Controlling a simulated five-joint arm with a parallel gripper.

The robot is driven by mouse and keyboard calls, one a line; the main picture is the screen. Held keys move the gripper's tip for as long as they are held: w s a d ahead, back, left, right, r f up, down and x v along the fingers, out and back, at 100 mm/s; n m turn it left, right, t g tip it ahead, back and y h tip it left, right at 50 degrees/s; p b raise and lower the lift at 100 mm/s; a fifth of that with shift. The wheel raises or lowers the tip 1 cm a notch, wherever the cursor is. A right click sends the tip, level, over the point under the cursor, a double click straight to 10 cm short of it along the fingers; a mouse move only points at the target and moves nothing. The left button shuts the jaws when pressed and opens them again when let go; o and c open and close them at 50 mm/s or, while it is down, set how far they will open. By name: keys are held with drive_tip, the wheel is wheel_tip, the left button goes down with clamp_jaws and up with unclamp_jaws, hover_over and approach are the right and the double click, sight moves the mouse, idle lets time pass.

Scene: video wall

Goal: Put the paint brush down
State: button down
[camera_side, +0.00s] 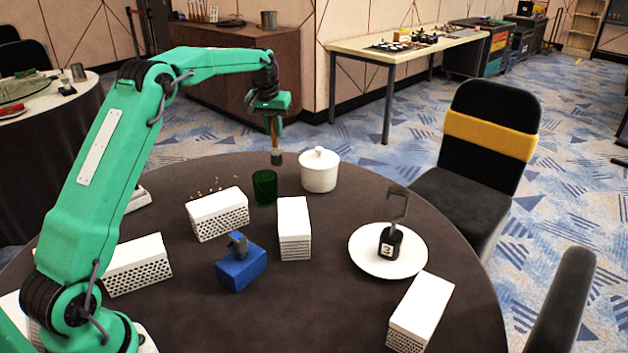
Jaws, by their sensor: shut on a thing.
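The paint brush (275,142) hangs upright, bristles down, under my gripper (270,112). Its handle is brown and its dark grey end is at the bottom. My gripper is shut on it, though the fingers are small and hard to make out. In the picture the brush tip shows just above and between a green cup (264,187) and a white lidded pot (320,171). The brush looks held above the round dark table (330,320); I cannot tell its exact height.
White perforated boxes stand at the left (218,213), middle (294,228) and front right (420,312). A blue block (240,266) holds a grey piece. Table space between the middle box and plate is clear.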

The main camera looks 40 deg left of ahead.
drive_tip(key=a+f, duration=0.8)
drive_tip(key=f, duration=0.1)
drive_tip(key=shift+w+a+f, duration=0.15)
drive_tip(key=shift+w+a, duration=0.1)
drive_tip(key=shift+a, duration=0.1)
drive_tip(key=shift+f, duration=0.15)
idle(0.3)
drive_tip(key=c, duration=1.4)
unclamp_jaws()
drive_tip(key=shift+o, duration=0.2)
drive_tip(key=v, duration=1.2)
drive_tip(key=shift+d, duration=0.2)
drive_tip(key=shift+w, duration=0.1)
drive_tip(key=shift+d+r, duration=0.1)
drive_tip(key=shift+r, duration=0.15)
